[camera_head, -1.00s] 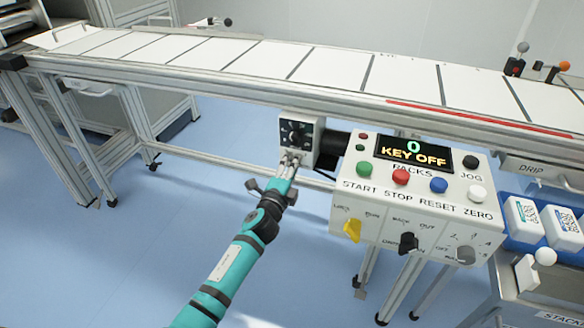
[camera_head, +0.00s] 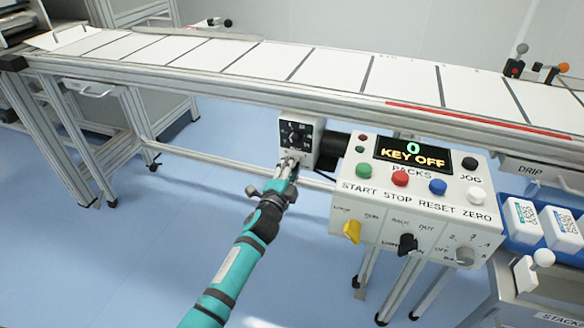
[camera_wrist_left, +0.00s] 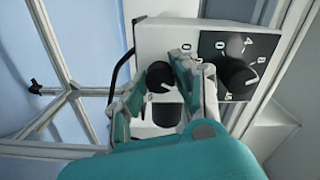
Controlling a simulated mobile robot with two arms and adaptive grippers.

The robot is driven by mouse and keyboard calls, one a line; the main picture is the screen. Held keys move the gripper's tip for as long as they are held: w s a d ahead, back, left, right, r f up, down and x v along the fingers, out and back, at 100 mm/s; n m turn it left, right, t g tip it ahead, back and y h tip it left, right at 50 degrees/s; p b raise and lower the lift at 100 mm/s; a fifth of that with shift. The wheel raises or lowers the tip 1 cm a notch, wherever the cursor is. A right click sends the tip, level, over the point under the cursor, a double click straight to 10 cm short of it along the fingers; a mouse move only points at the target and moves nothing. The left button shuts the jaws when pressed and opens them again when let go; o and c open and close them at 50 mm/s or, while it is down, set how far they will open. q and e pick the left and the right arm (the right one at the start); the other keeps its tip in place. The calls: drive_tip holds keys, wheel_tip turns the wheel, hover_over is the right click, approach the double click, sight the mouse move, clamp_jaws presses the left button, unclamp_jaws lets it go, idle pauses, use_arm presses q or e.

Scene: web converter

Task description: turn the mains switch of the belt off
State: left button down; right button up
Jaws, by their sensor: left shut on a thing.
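A small pale switch box (camera_head: 312,160) with a dark dial plate hangs under the belt (camera_head: 330,75), left of the control panel. In the left wrist view the box (camera_wrist_left: 150,40) carries a black round knob (camera_wrist_left: 160,72) with a white pointer line and a "0" mark nearby. My left gripper (camera_head: 290,165) is at the lower part of the box. In the wrist view its fingers (camera_wrist_left: 158,84) are shut on the knob, one on each side. The fingers hide part of the knob and its markings. My right gripper is not in view.
A larger dial (camera_wrist_left: 236,75) with numbers sits close beside the fingers. The control panel (camera_head: 405,190) reads "KEY OFF" and has coloured buttons, a yellow key switch (camera_head: 352,231) and a black selector (camera_head: 407,243). Blue floor (camera_head: 130,240) lies open left of my arm.

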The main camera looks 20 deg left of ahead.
use_arm(q)
drive_tip(key=shift+f+n+p, duration=0.1)
drive_tip(key=shift+n+p, duration=2.55)
drive_tip(key=shift+n, duration=4.75)
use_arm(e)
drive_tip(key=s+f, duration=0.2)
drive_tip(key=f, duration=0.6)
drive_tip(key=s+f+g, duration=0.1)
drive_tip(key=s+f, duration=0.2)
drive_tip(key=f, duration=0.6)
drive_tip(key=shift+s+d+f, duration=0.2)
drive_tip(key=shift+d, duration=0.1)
use_arm(q)
drive_tip(key=c, duration=1)
unclamp_jaws()
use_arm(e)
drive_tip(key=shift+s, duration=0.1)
use_arm(q)
drive_tip(key=s, duration=1.2)
drive_tip(key=shift+a, duration=0.2)
